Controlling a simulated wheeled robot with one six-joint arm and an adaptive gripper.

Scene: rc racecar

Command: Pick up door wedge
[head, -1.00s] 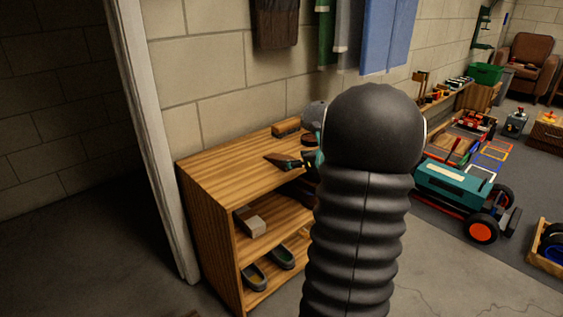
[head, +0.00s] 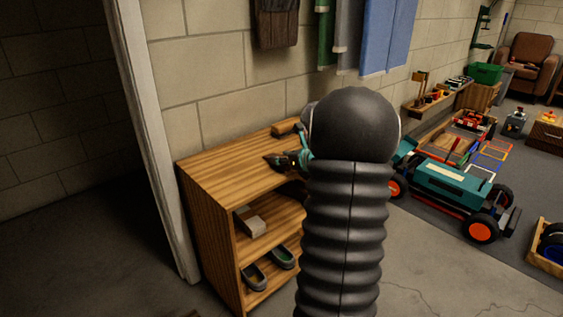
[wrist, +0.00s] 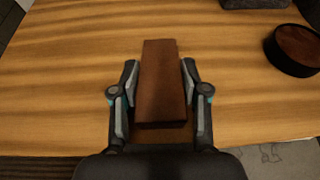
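The door wedge (wrist: 162,80) is a long reddish-brown block lying on the wooden shelf top in the wrist view, its long side pointing away from me. My gripper (wrist: 160,75) is open, with one finger on each side of the wedge and narrow gaps beside it. In the head view, my gripper (head: 287,160) is low over the top of the wooden shelf unit (head: 215,160). There the wedge is hard to tell from the dark fingers, and my arm hides the right part of the shelf top.
A round dark tin (wrist: 292,50) lies to the right of the wedge, with a grey object (wrist: 253,3) near the far edge. A brown block (head: 286,127) lies at the back of the shelf top by the wall. A teal toy car (head: 455,185) stands on the floor to the right.

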